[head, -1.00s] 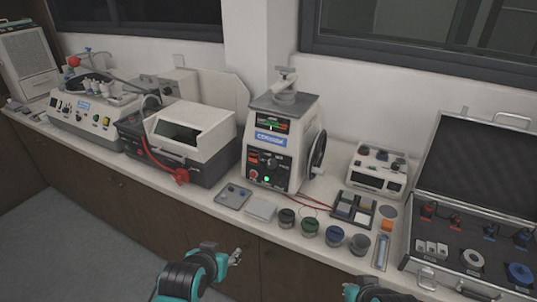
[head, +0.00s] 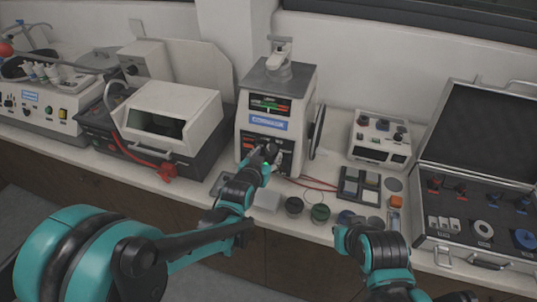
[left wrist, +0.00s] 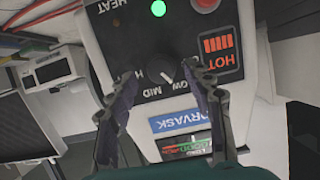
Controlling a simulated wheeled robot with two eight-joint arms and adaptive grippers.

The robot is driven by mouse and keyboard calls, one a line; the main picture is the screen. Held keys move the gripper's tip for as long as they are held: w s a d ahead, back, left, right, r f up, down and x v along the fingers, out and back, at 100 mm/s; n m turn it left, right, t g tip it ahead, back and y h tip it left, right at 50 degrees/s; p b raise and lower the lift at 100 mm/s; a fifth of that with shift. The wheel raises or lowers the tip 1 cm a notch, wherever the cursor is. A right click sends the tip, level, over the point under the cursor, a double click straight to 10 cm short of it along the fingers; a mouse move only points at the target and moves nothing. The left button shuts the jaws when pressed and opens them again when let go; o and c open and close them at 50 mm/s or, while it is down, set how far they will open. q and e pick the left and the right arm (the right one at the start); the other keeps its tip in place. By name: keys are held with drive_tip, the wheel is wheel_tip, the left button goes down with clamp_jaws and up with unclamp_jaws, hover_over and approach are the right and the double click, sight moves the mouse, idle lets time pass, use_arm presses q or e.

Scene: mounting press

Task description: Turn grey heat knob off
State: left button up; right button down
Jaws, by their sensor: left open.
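The mounting press (head: 280,110) stands in the middle of the bench against the wall. Its round grey heat knob (left wrist: 163,72) shows upside down in the left wrist view. Its white pointer mark lies between the MID and LOW labels, close to LOW. My left gripper (left wrist: 160,76) is open, with one finger on each side of the knob. I cannot tell whether the fingers touch it. In the head view my left gripper (head: 265,156) covers the knob at the press's front. My right arm (head: 375,250) is low at the right; its fingers cannot be made out.
A green lamp (left wrist: 158,8), a red button (left wrist: 205,4) and a lit orange HOT indicator (left wrist: 219,50) surround the knob. A white-hooded machine (head: 172,120) stands to the left. Small cups (head: 320,213), a control box (head: 380,138) and an open case (head: 475,165) are to the right.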

use_arm(q)
drive_tip(key=shift+x, duration=1.05)
drive_tip(key=c, duration=1.2)
drive_tip(key=shift+o, duration=0.2)
drive_tip(key=shift+a, duration=0.1)
drive_tip(key=n, duration=0.2)
drive_tip(key=n+h+b, duration=0.1)
drive_tip(key=n, duration=0.2)
drive_tip(key=shift+h, duration=0.3)
drive_tip(key=n+h+b, duration=0.1)
drive_tip(key=n+b, duration=0.1)
drive_tip(key=n, duration=0.2)
drive_tip(key=shift+a+n, duration=0.1)
drive_tip(key=shift+n, duration=0.3)
